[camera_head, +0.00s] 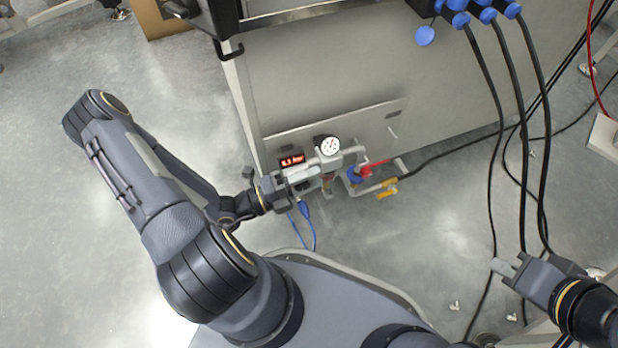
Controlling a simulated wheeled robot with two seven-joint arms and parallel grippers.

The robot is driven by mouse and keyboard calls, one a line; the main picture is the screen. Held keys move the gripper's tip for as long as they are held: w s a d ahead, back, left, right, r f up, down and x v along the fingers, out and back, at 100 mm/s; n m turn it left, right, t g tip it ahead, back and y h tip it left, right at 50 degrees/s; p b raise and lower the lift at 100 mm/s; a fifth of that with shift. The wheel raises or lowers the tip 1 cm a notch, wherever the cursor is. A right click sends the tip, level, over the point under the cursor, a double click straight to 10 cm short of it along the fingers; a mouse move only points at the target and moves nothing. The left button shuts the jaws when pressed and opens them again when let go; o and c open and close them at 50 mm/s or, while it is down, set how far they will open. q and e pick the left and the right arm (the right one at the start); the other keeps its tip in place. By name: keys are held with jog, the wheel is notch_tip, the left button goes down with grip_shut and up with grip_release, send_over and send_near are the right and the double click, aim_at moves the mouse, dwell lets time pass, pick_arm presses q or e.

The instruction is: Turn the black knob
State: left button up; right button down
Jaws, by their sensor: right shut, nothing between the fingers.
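My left gripper (301,176) is at the valve and gauge assembly on the lower part of the grey machine cabinet, just below the red-lit display (292,161) and left of the round white gauge (330,146). Its fingers overlap the fittings there. I cannot make out the black knob clearly; small dark parts show around the fingers, and the gripper covers much of that spot. Whether the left fingers hold anything is too small to tell. My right gripper (504,267) is shut and empty at the lower right, away from the assembly, near hanging black cables.
A red handle (374,166) and a yellow handle (384,189) sit right of the gauge. Blue hoses (307,222) hang below the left gripper. Black cables (484,90) run from blue connectors down to the floor. The grey cabinet (370,70) stands behind. Floor at left is clear.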

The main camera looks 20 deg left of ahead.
pick_arm(q)
jog(key=c, duration=0.6)
jog(key=g+y+p, duration=0.1)
jog(key=p, duration=0.2)
jog(key=shift+f+p, duration=0.15)
jog(key=shift+p, duration=0.25)
jog(key=o, duration=1)
